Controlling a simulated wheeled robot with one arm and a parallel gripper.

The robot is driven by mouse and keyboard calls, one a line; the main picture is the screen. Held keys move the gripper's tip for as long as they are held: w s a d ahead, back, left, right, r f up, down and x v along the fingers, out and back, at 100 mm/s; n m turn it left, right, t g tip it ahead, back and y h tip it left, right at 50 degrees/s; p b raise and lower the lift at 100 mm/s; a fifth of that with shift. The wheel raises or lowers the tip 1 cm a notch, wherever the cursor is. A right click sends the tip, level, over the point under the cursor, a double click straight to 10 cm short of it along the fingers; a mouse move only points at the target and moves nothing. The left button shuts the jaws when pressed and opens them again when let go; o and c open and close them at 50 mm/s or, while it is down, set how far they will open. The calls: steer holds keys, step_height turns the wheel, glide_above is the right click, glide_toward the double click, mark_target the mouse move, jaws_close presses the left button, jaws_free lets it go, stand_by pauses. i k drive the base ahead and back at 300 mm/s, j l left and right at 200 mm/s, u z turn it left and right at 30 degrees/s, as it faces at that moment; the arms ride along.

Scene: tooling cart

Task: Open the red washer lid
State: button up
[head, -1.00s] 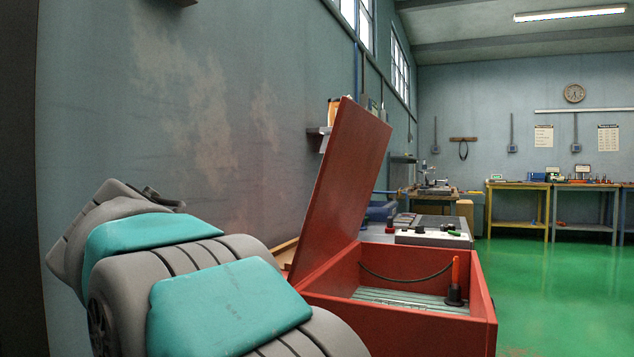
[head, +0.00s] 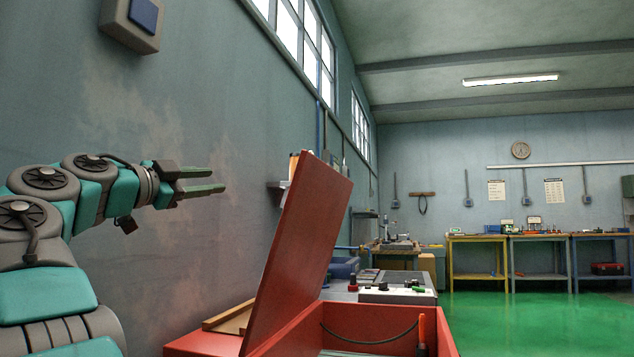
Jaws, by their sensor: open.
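The red washer lid (head: 303,250) stands raised, tilted steeply up from the left side of the red washer box (head: 372,318). The box is open at the top, and its lower part is cut off by the bottom of the head view. My gripper (head: 218,180) is open and empty. It is in the air to the left of the lid, clear of it, with its fingers pointing right.
A machine with a control panel (head: 397,295) stands behind the washer. A small shelf (head: 278,185) is on the left wall, and a grey box with a blue face (head: 137,20) is above my arm. Workbenches (head: 510,237) line the far wall. Green floor (head: 535,318) is clear at right.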

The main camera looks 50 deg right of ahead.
mark_target(315, 206)
steer(key=i+l, duration=0.1)
steer(key=l, duration=1.2)
